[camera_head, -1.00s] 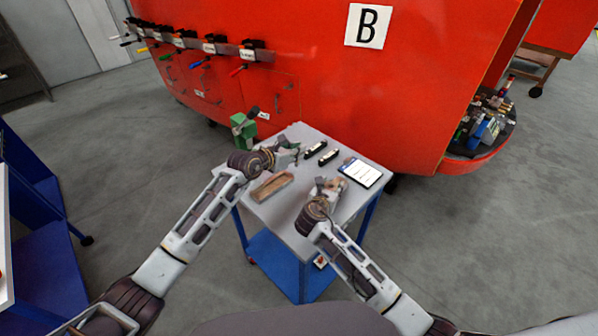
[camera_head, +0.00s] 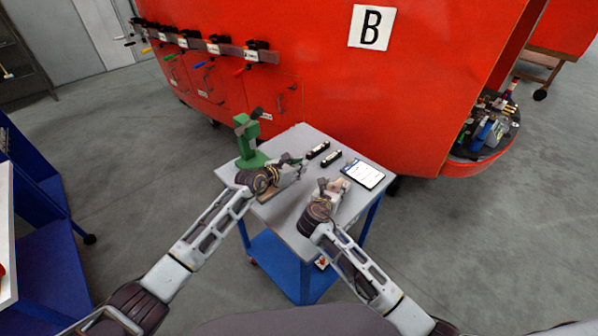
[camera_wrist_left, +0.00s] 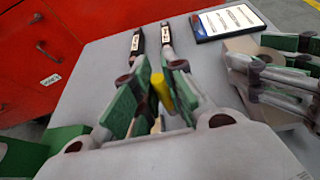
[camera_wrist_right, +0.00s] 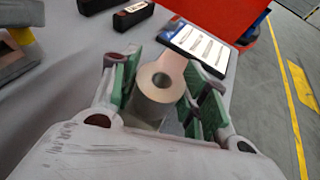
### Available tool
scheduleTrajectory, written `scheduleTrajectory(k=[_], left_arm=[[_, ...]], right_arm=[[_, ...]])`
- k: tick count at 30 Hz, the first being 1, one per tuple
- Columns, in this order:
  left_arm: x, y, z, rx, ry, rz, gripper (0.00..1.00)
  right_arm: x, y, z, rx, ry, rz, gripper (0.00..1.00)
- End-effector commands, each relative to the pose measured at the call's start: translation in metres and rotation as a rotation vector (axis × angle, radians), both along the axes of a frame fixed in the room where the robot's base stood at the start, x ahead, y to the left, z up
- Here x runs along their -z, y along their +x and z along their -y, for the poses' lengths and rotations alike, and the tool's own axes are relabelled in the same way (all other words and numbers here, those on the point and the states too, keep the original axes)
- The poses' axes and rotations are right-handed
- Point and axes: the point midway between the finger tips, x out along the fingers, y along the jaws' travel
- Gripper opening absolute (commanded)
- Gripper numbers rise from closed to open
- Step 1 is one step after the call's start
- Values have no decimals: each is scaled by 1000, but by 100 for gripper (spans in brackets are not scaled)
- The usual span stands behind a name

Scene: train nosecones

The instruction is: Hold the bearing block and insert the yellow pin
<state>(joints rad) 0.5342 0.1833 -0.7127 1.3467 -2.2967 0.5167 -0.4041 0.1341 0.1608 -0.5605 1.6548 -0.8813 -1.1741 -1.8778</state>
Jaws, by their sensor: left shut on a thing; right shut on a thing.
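The yellow pin (camera_wrist_left: 161,90) is held between the green pads of my left gripper (camera_wrist_left: 158,98), its tip pointing up and away in the left wrist view. In the head view my left gripper (camera_head: 294,168) is over the table's left half. My right gripper (camera_wrist_right: 166,92) is shut on the beige bearing block (camera_wrist_right: 157,88), whose round hole faces the right wrist camera. In the head view my right gripper (camera_head: 333,189) is right of and nearer than the left one. The block and pin are apart. The block's lower part is hidden by the fingers.
The grey table (camera_head: 291,220) also bears a green fixture (camera_head: 246,142), two black bars (camera_head: 318,150) and a tablet (camera_head: 362,173). A wooden tray (camera_head: 266,197) is mostly hidden under my left arm. A red train nose stands behind.

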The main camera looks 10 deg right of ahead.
Motion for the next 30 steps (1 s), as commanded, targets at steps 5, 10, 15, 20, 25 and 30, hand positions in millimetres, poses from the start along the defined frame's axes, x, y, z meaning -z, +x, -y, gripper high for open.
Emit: scheduleTrajectory(k=[5, 10, 15, 20, 25, 30], left_arm=[[19, 0, 0, 0, 0, 0, 0], [26, 0, 0, 0, -1, 1, 0], [26, 0, 0, 0, -1, 2, 0], [27, 0, 0, 0, 0, 1, 0], [29, 0, 0, 1, 1, 1, 20], [29, 0, 0, 0, 1, 1, 34]], right_arm=[[9, -4, 0, 0, 1, -17, 4], [9, -4, 0, 0, 1, -17, 4], [9, -4, -1, 0, 1, -17, 4], [9, -4, -1, 0, 1, -17, 4], [9, -4, -1, 0, 1, -17, 4], [9, -4, -1, 0, 1, -17, 4]])
